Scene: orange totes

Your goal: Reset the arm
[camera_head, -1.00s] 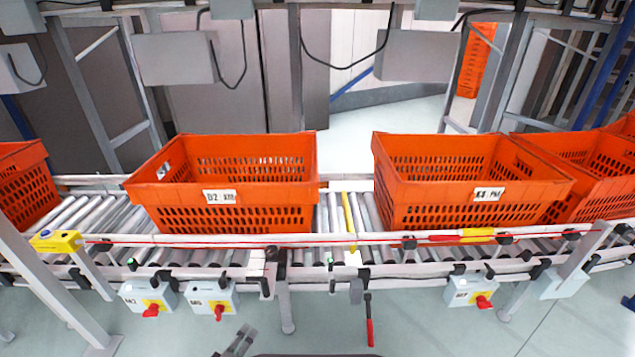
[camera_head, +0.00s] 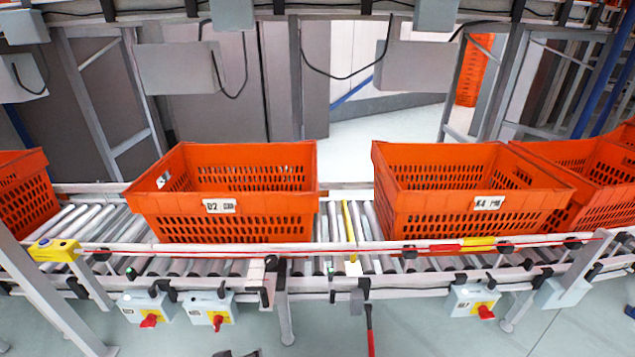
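Only a small grey tip of what looks like my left gripper (camera_head: 238,353) shows at the bottom edge, left of centre. It is below and in front of the conveyor, apart from the totes. Most of it is cut off by the frame, so I cannot tell whether it is open or shut. My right gripper is out of view. No object shows at the visible gripper part.
A roller conveyor (camera_head: 335,222) crosses the view. It carries an orange tote (camera_head: 225,228) left of centre, another orange tote (camera_head: 455,225) right of centre, and more at both sides. Switch boxes (camera_head: 210,308) hang below its front rail. The floor in front looks clear.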

